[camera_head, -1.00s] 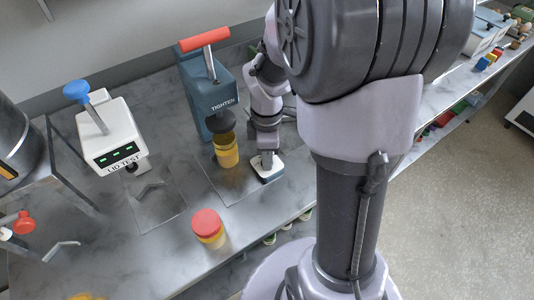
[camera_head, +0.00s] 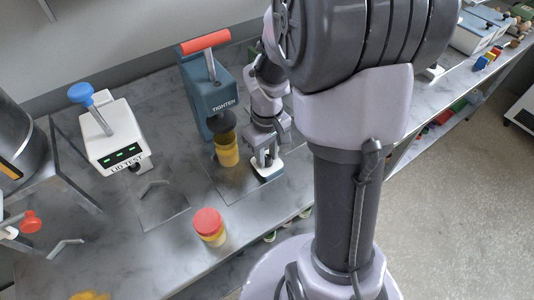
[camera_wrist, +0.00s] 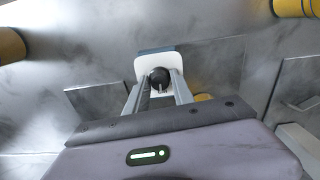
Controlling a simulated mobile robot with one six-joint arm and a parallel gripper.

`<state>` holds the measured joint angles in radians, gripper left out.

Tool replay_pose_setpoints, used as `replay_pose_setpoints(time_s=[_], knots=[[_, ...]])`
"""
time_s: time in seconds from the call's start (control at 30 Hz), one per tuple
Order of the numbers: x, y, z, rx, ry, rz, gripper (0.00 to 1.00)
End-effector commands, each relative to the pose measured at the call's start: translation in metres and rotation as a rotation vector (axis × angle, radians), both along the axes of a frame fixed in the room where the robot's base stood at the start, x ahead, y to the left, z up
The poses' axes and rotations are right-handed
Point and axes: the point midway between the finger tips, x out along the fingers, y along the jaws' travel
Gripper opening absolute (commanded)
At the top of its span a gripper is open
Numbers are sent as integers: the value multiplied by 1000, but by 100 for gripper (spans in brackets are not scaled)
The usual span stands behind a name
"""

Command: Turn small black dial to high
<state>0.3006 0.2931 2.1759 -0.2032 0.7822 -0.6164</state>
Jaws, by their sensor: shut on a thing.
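The small black dial (camera_wrist: 160,78) sits on a small white-topped base (camera_wrist: 146,66) in the wrist view. My gripper (camera_wrist: 158,88) reaches down over it, with one finger on each side of the dial, and is shut on it. In the head view the white base (camera_head: 267,168) stands on the bench right of the teal TIGHTEN press, and my gripper (camera_head: 264,158) is right above it. The dial is hidden there by the fingers. No setting marks can be read in either view.
The teal TIGHTEN press (camera_head: 209,93) holds a yellow jar (camera_head: 227,150) close left of my gripper. A red-lidded jar (camera_head: 209,226) stands near the bench's front edge. The white LID TEST device (camera_head: 116,138) is farther left. Bare bench lies between them.

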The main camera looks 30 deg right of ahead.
Motion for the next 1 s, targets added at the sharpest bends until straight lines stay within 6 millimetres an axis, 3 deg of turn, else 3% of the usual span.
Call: replay_pose_setpoints(time_s=[0.6, 1.0], knots=[[1, 0, 0, 0, -2, -579, 0], [1, 0, 0, 0, -3, -873, 0]])
